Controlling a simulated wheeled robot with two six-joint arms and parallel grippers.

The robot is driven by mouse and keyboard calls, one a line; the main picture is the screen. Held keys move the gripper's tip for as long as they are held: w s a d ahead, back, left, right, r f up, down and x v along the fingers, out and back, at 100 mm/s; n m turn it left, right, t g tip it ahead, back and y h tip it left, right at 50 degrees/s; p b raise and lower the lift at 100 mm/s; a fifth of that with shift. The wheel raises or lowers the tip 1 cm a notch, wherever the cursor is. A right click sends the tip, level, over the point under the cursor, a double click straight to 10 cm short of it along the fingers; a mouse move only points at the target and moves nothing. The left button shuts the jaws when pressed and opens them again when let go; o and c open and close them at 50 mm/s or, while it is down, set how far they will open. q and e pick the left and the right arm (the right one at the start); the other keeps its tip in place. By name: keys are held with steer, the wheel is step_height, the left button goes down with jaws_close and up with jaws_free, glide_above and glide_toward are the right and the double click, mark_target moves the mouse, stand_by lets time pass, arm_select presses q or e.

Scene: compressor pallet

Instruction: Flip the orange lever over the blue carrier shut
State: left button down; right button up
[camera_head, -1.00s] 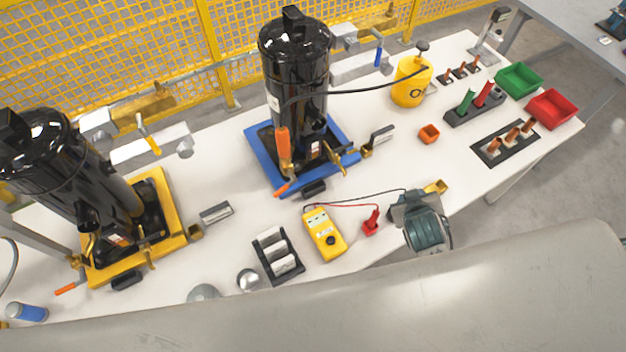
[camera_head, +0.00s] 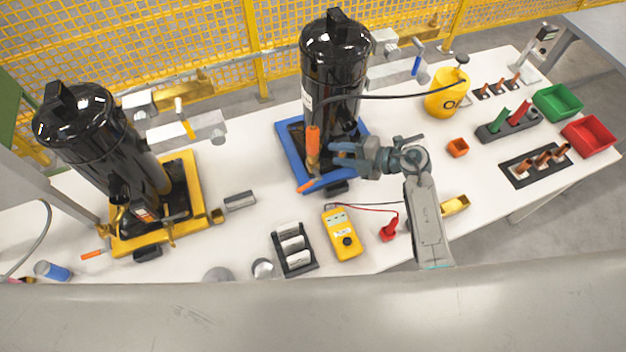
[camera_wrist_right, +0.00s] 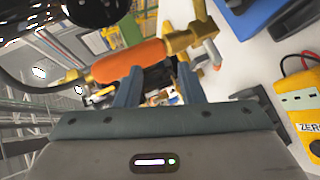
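The blue carrier (camera_head: 289,152) holds a black compressor (camera_head: 333,75) on the table. An orange lever (camera_head: 313,140) stands upright on a brass fitting at the front of the compressor. A second, low orange handle (camera_head: 306,185) lies at the carrier's front left corner. My right gripper (camera_head: 340,153) is just right of the upright lever, its fingers pointing left at it. In the right wrist view the lever's orange grip (camera_wrist_right: 128,61) lies across and beyond the spread fingertips (camera_wrist_right: 160,78); contact cannot be told. My left gripper is not in view.
A yellow carrier (camera_head: 188,180) with another black compressor stands at left. A yellow multimeter (camera_head: 342,235) and a black rack (camera_head: 298,265) lie in front. An orange cup (camera_head: 457,148), a yellow canister (camera_head: 447,95) and green (camera_head: 557,101) and red (camera_head: 590,136) bins stand at right.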

mark_target(317, 181)
steer(key=a+f+g+p, duration=0.1)
steer(key=a+f, duration=0.1)
steer(key=f, duration=0.1)
steer(key=s+a+f+n+g+h+p, duration=0.1)
steer(key=a+f+g, duration=0.1)
steer(key=a+f, duration=0.1)
steer(key=a+f+g+h+p, duration=0.1)
steer(key=a+f, duration=0.1)
steer(key=f, duration=0.3)
steer(key=shift+s+a+f+n+g, duration=0.15)
steer(key=shift+s+a+n+g, duration=0.1)
steer(key=shift+n+g, duration=0.15)
steer(key=shift+c, duration=0.2)
jaws_close()
